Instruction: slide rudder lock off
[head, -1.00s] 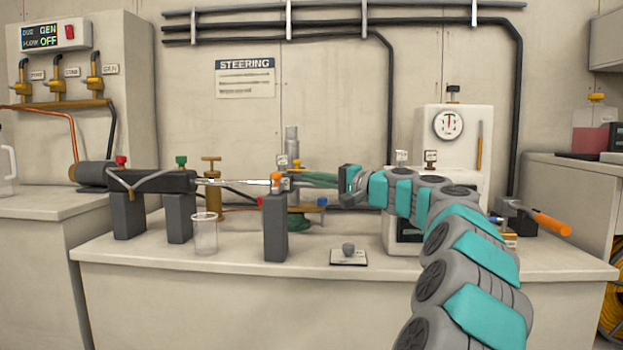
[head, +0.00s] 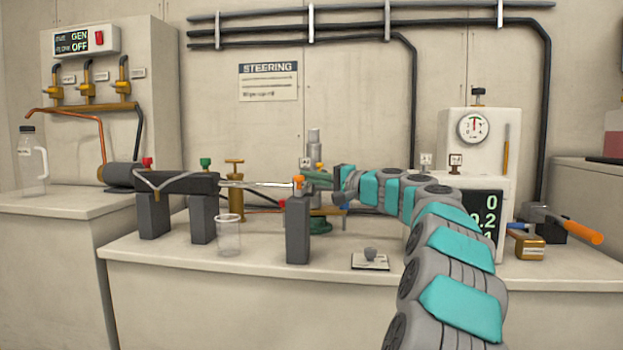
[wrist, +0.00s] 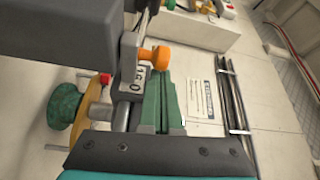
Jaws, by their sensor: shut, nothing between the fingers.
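A small orange knob (head: 299,183) sits at the right end of a thin silver rod (head: 258,184), on top of a dark grey post (head: 298,230). It may be part of the rudder lock; I cannot tell for certain. In the wrist view the orange knob (wrist: 152,57) stands beside a grey plate marked with digits (wrist: 130,78). My gripper (head: 308,178) is at the right of the knob, with its green fingers together and empty. In the wrist view the fingers (wrist: 160,82) end close to the knob; whether they touch it is unclear.
A clear beaker (head: 229,236) stands in front. A green-based valve (head: 319,225) stands behind the right post. A small pad with a grey knob (head: 370,260) lies on the bench.

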